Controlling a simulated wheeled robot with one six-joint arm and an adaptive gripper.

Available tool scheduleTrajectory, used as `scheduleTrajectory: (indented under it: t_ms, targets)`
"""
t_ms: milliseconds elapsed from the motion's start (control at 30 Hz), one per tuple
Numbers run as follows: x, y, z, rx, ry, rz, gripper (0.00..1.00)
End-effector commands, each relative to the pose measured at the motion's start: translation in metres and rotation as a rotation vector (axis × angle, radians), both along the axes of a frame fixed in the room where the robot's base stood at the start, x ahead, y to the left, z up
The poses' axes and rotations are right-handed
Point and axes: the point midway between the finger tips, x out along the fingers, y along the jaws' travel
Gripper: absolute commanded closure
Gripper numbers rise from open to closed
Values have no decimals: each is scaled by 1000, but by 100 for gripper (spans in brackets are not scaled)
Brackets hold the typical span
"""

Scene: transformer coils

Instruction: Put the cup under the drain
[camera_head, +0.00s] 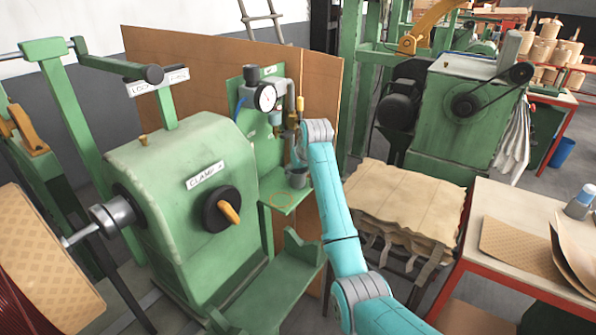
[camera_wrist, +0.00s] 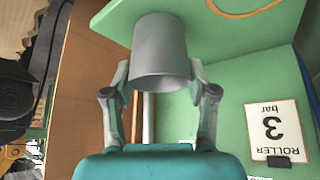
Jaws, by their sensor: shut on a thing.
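The grey cup (camera_wrist: 160,45) is between the two fingers of my gripper (camera_wrist: 160,80) in the wrist view, which shows the scene upside down. The gripper is shut on its sides. In the head view the cup (camera_head: 299,177) is at the right end of a small green shelf (camera_head: 291,207), right of an orange ring (camera_head: 280,199) marked on it. I cannot tell whether the cup touches the shelf. Above are a pressure gauge (camera_head: 265,98) and a small bowl-shaped fitting (camera_head: 276,117); the drain outlet itself is too small to make out. My arm partly hides the gripper.
The green back panel carries a "ROLLER 3 bar" label (camera_wrist: 275,130). A brown board (camera_head: 322,95) stands behind it. A large green clamp machine (camera_head: 180,165) is on the left. A stack of tan sheets (camera_head: 405,200) is right of my arm. The shelf around the ring is clear.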

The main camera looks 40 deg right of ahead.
Motion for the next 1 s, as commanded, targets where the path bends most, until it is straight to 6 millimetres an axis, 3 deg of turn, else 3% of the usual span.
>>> scheduleTrajectory:
  t_ms: [267,300,367,400,767,1000]
  targets:
    - [0,0,-3,1,1,-1,77]
    - [0,0,-2,1,1,-1,35]
    - [0,-1,-2,0,1,0,20]
    - [0,0,-2,0,1,0,18]
    - [0,-1,1,0,-1,0,18]
    - [-17,3,29,-2,-4,-1,18]
